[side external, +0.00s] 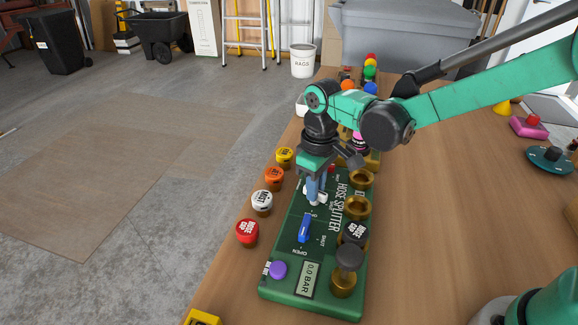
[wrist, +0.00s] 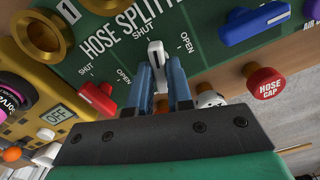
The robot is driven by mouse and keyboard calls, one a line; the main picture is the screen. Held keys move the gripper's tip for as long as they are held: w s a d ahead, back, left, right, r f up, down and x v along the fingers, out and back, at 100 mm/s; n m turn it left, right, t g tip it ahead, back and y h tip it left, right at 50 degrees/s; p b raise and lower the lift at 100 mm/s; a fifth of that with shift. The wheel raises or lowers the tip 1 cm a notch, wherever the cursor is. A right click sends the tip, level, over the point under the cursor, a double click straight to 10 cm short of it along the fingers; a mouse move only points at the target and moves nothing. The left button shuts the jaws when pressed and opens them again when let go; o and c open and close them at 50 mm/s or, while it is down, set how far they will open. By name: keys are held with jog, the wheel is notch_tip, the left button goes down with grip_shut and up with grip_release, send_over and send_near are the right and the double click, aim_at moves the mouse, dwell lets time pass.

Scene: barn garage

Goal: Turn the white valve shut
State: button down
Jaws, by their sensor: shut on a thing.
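The green hose splitter board (side external: 290,222) lies on the wooden bench. Its white valve (wrist: 156,48) is a small lever in the middle of the wrist view, between the SHUT mark on its left and the OPEN mark on its right. The lever's tip lies nearer SHUT. My gripper (wrist: 160,70) has its two blue fingers on either side of the lever and is shut on it. In the side view my gripper (side external: 316,198) points down at the board and partly hides the white valve.
A blue valve (side external: 304,228) and a red valve (wrist: 98,100) flank the white one. Brass outlets (side external: 357,208) line the board's right side. Red (side external: 247,231), white (side external: 261,200), orange (side external: 273,177) and yellow (side external: 284,155) caps stand along its left. The bench at right is mostly clear.

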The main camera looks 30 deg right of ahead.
jog(key=shift+n, duration=1.9)
jog(key=c, duration=0.8)
grip_release()
jog(key=shift+r, duration=0.1)
jog(key=shift+r, duration=2.75)
